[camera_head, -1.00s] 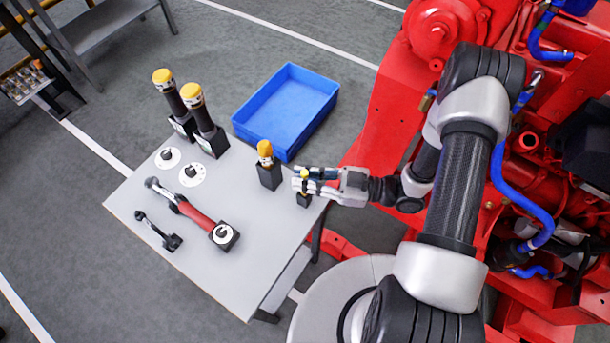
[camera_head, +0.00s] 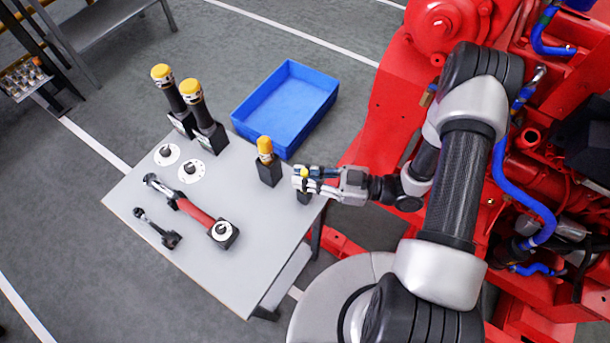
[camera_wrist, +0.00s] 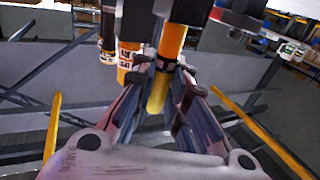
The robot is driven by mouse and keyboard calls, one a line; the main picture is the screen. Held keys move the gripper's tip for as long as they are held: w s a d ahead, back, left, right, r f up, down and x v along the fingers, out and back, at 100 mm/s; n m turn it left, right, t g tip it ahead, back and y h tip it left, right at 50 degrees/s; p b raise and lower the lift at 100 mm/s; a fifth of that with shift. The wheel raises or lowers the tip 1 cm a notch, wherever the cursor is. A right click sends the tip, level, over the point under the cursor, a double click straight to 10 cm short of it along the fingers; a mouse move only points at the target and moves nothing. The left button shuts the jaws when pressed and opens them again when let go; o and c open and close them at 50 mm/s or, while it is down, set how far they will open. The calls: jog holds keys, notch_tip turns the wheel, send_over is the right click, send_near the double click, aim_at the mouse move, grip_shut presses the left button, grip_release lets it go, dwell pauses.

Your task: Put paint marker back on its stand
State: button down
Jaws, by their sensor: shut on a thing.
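The paint marker is a slim yellow stick with a dark band. It shows in the wrist view (camera_wrist: 160,88) between my fingers, and its yellow tip shows in the head view (camera_head: 304,171). My gripper (camera_head: 303,181) is shut on it above the right corner of the table. A small black stand (camera_head: 304,198) is directly below, partly hidden by my fingers. In the wrist view, the marker's far end meets a black block (camera_wrist: 186,10). I cannot tell how deeply the marker sits in it.
A yellow-topped item in a black holder (camera_head: 268,170) stands close left of my gripper. The grey table (camera_head: 250,260) also holds two tall yellow-capped tools (camera_head: 202,115), a red-handled wrench (camera_head: 195,215) and a smaller tool (camera_head: 158,230). A blue bin (camera_head: 290,100) lies behind; red machinery is right.

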jog(key=shift+f+b, duration=0.75)
jog(key=shift+f, duration=0.25)
dwell(0.3)
jog(key=c, duration=1.5)
grip_release()
jog(key=v, duration=1.2)
